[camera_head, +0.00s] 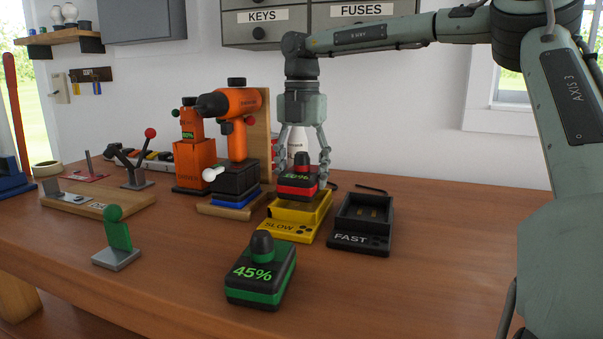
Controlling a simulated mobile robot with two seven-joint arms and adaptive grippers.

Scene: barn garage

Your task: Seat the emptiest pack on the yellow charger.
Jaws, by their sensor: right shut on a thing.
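My right gripper (302,176) reaches down from above and is shut on a red and black battery pack (298,187). The pack is upright over the back part of the yellow charger (283,231), marked SLOW. Its base appears to be above the charger's well, but I cannot tell the exact gap. A green and black pack (262,287) reading 45% stands on the bench in front of the yellow charger. My left gripper is not in view.
A black charger (359,240), marked FAST, stands empty to the right of the yellow one. An orange drill (239,110) stands on a wooden base to the left, near an orange device (192,152). A green-tabbed stand (117,234) is at front left. The bench's right side is clear.

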